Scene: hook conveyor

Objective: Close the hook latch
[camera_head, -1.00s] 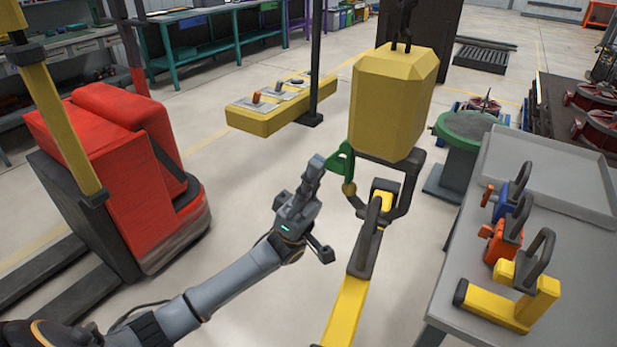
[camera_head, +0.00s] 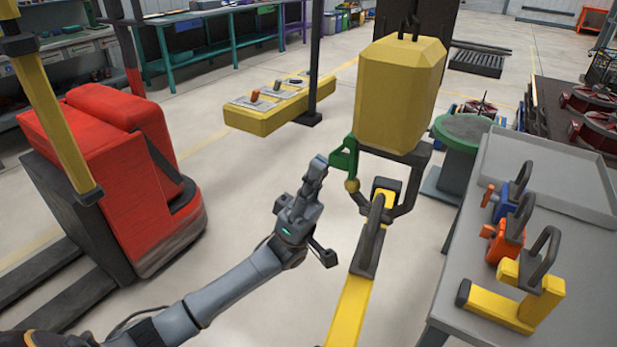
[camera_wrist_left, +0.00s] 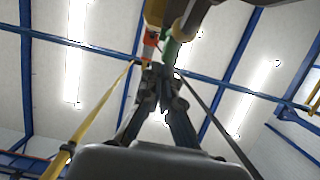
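The hook (camera_head: 407,190) is dark and hangs under a faceted yellow block (camera_head: 402,90). Its green latch (camera_head: 345,158) is at the hook's left side, with a brass-coloured ball (camera_head: 351,186) at its lower end. The latch stands out to the left of the hook's opening. The yellow load's dark handle (camera_head: 370,240) hangs in the hook. My left gripper (camera_head: 318,165) is left of the latch, its fingers together and empty, with a small gap visible to the latch. In the left wrist view the fingertips (camera_wrist_left: 157,74) point toward the green part (camera_wrist_left: 170,50). My right gripper is not visible.
A grey table (camera_head: 470,250) with blue, orange and yellow handled parts stands at the right. A yellow control box (camera_head: 265,112) on a post is behind my gripper. A red pallet truck (camera_head: 120,170) is at the left. The floor between is clear.

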